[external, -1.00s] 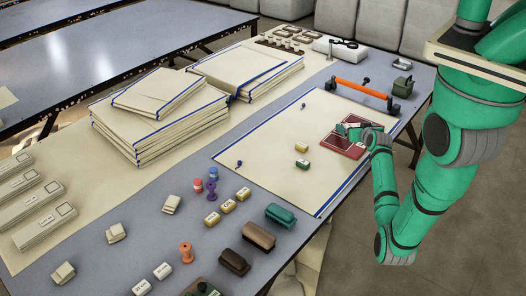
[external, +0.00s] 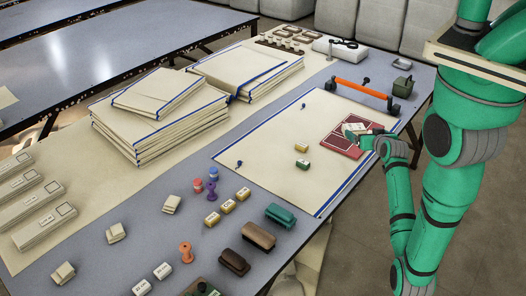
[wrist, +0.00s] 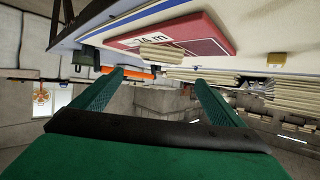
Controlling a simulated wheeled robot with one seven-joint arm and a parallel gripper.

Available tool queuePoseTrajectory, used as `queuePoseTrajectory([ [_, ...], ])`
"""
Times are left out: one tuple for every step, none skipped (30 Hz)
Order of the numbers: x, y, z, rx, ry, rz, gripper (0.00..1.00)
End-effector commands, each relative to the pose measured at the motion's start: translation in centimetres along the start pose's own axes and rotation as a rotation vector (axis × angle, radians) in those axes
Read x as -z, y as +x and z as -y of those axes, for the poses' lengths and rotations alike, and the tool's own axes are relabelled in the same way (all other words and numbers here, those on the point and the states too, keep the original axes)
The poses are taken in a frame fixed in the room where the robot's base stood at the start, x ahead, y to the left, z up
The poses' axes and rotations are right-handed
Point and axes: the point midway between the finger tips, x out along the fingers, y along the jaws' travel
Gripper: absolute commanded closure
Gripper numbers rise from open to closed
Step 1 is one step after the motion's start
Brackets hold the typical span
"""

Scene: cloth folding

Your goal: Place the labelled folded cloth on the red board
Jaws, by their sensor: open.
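The red board (external: 340,145) lies on the pale cloth sheet at the right of the table in the external view. A small folded cloth with a white label (external: 353,128) lies on the board, near its right part. In the wrist view the red board (wrist: 205,30) is at the top, and the folded cloth (wrist: 165,52) with its printed label rests on it at the near edge. My gripper (external: 373,137) is beside the board in the external view. The wrist view shows the gripper (wrist: 159,76) with its fingers wide apart and nothing between them, apart from the cloth.
Stacks of folded cloth (external: 160,125) fill the left. Much of the sheet is bare.

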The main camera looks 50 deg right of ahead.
Motion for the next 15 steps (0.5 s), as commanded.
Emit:
queuePoseTrajectory([
  [0.0, -0.1, 0.0, 0.0, 0.0, 0.0, 0.07],
  [0.0, -0.1, 0.0, 0.0, 0.0, 0.0, 0.07],
  [0.0, -0.1, 0.0, 0.0, 0.0, 0.0, 0.07],
  [0.0, -0.1, 0.0, 0.0, 0.0, 0.0, 0.07],
  [0.0, -0.1, 0.0, 0.0, 0.0, 0.0, 0.07],
  [0.0, -0.1, 0.0, 0.0, 0.0, 0.0, 0.07],
  [0.0, -0.1, 0.0, 0.0, 0.0, 0.0, 0.07],
  [-0.1, -0.2, 0.1, 0.002, -0.002, 0.0, 0.07],
  [-0.4, -0.3, 0.4, 0.005, -0.005, 0.001, 0.07],
  [-0.7, -0.5, 0.7, 0.008, -0.009, 0.001, 0.07],
  [-1.1, -0.8, 1.1, 0.013, -0.015, 0.0, 0.07],
  [-1.7, -1.3, 1.9, 0.023, -0.026, 0.0, 0.07],
  [-2.3, -1.9, 2.6, 0.032, -0.035, -0.002, 0.07],
  [-3.0, -2.5, 3.4, 0.043, -0.045, -0.004, 0.07],
  [-3.9, -3.4, 4.7, 0.061, -0.06, -0.007, 0.07],
])
